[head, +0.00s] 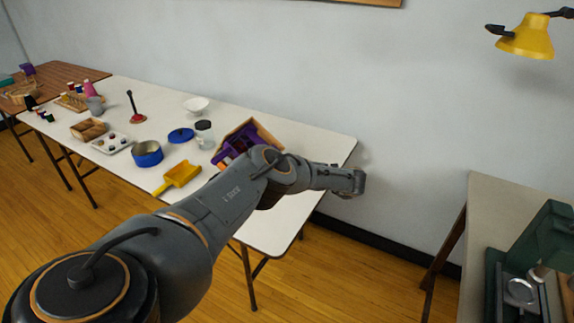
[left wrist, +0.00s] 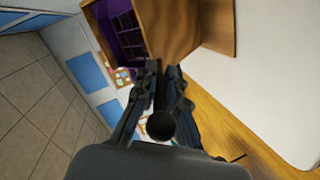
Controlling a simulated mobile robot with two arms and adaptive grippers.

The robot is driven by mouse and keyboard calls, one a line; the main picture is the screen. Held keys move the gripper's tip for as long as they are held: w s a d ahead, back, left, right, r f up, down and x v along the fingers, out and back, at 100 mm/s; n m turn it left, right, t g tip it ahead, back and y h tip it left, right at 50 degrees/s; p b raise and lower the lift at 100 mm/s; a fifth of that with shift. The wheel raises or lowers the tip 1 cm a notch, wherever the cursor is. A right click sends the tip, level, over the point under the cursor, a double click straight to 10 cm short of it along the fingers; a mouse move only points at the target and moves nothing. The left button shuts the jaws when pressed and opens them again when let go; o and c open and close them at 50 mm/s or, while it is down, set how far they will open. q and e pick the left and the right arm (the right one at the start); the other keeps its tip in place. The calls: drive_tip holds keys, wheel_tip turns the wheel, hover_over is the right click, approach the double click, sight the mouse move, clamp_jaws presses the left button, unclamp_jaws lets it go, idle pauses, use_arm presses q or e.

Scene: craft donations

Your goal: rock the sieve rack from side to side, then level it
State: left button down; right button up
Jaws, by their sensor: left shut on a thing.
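The sieve rack (head: 237,137) is a wooden frame with a purple compartmented inside, at the right part of the long white table (head: 318,150). It looks tilted in the head view, and my left arm covers its lower right part. In the left wrist view the rack (left wrist: 185,25) fills the top middle, its wooden side close ahead. My left gripper (left wrist: 165,72) is shut on the rack's lower edge there. My right gripper is not in view.
A green machine (head: 548,240) stands on a separate table at right. The white table's right end looks clear.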

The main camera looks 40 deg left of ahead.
use_arm(q)
drive_tip(key=shift+d+f, duration=0.15)
drive_tip(key=shift+f, duration=0.1)
drive_tip(key=c, duration=1.4)
unclamp_jaws()
drive_tip(key=shift+w, duration=0.1)
drive_tip(key=shift+r, duration=0.1)
drive_tip(key=shift+d+r, duration=0.1)
drive_tip(key=shift+d, duration=0.2)
drive_tip(key=v, duration=1.1)
drive_tip(key=shift+d, duration=0.25)
